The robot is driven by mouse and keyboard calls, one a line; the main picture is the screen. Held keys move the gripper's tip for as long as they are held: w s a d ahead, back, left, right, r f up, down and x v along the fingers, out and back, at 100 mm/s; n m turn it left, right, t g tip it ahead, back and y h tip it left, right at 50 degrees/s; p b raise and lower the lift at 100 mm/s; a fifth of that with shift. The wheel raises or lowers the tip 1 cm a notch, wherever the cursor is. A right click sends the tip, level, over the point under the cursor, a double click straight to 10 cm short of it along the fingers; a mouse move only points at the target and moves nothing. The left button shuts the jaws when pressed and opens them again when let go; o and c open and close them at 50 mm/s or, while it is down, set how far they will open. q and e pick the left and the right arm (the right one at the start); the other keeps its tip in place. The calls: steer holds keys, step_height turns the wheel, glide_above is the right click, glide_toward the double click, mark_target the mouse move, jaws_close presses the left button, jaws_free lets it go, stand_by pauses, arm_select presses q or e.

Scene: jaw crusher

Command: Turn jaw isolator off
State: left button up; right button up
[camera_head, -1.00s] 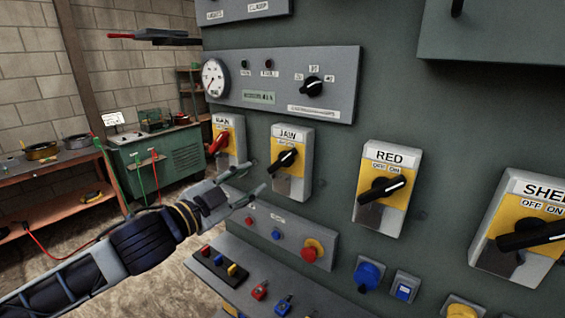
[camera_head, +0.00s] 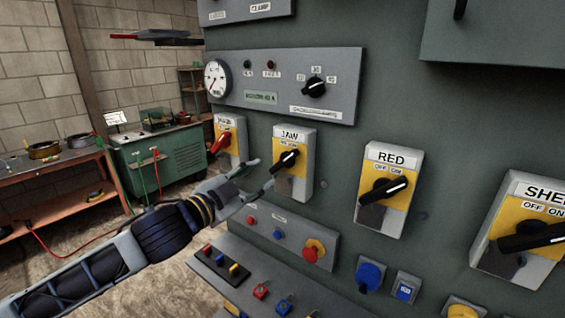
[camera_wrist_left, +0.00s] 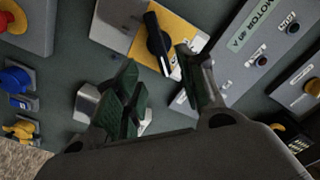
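The jaw isolator (camera_head: 304,172) is a grey box with a yellow plate, labelled JAW, on the green panel. Its black rotary handle (camera_head: 285,160) slants, with its white-marked end up and right toward the ON side. My left gripper (camera_head: 262,174) is open and empty, its fingertips just left of and below the handle. In the left wrist view the handle (camera_wrist_left: 158,42) lies ahead, between the two spread fingers of the gripper (camera_wrist_left: 160,76), close to the right finger. I cannot tell whether they touch. My right gripper is not in view.
A similar isolator with a red handle (camera_head: 221,142) is close on the left. The RED isolator (camera_head: 387,190) and SHEL isolator (camera_head: 525,235) are to the right. A button box with a red mushroom button (camera_head: 312,250) sits below. A gauge plate (camera_head: 280,85) is above.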

mark_target(282, 163)
arm_select(q)
steer(key=shift+x, duration=4.75)
steer(key=shift+w+d, duration=0.5)
steer(key=shift+w, duration=0.15)
steer(key=shift+c, duration=0.3)
jaws_close()
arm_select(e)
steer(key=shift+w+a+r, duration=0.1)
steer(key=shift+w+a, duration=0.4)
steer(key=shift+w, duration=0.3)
